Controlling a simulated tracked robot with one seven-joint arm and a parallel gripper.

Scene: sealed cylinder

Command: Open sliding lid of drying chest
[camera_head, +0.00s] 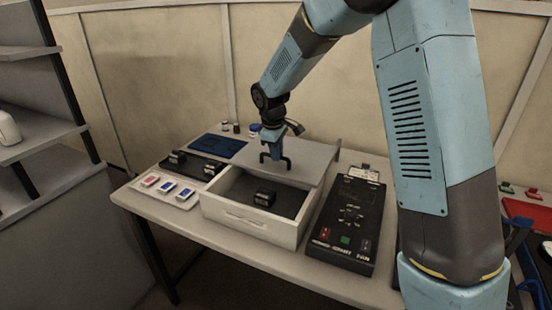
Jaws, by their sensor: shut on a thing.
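The drying chest (222,207) is a pale box on the table, with its open front part towards me. Its sliding lid (305,158) is a grey plate that covers the back part and leaves the front part uncovered. A black handle stands on the lid. My gripper (275,162) reaches down from above and is shut on this handle. A small black block (264,198) lies inside the chest on the dark floor. The contact between fingers and handle is small in this view.
A black control panel (347,222) with buttons stands close to the chest's right side. Shelves (40,150) stand at far left.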

